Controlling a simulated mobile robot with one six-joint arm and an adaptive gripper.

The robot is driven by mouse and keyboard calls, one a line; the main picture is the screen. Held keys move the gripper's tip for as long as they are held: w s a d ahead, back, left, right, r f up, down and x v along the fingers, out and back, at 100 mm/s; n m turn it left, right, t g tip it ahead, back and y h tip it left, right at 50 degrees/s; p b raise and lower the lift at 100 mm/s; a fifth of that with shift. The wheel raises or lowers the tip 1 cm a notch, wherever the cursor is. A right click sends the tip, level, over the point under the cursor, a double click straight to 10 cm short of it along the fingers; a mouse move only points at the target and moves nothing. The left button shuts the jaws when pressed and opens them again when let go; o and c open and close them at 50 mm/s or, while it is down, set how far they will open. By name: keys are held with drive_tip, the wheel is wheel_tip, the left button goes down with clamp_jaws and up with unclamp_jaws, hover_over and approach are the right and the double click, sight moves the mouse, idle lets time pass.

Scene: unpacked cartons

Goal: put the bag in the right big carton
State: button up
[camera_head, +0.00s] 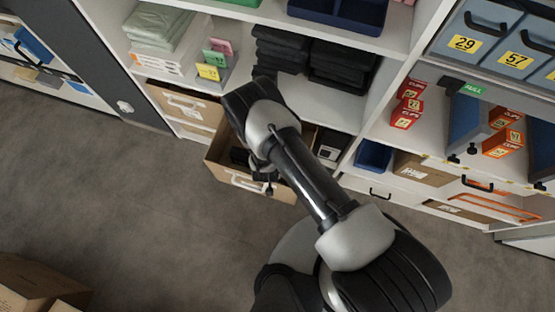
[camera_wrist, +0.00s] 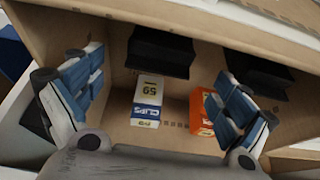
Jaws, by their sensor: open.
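My gripper (camera_head: 265,176) reaches down over an open cardboard drawer-like carton (camera_head: 233,182) in the lower shelf. In the wrist view my gripper (camera_wrist: 160,70) is open, its two blue-padded fingers wide apart with nothing held between them. Inside this carton two black objects, one at the back (camera_wrist: 160,50) and one at the right (camera_wrist: 262,75), stand against the far wall; I cannot tell whether either is the bag. Big brown cartons (camera_head: 35,285) show partly at the lower left on the floor; I cannot tell which is the right one.
In the wrist view a white-blue clips box (camera_wrist: 147,100) and an orange box (camera_wrist: 200,112) lie in the carton between the fingers. The shelf above holds black stacks (camera_head: 283,48) and folded pale-green packs (camera_head: 158,25). The grey floor (camera_head: 130,210) at the left is clear.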

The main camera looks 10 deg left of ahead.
drive_tip(key=p+v, duration=0.1)
drive_tip(key=v, duration=0.3)
drive_tip(key=shift+s+r, duration=0.1)
drive_tip(key=shift+r, duration=0.2)
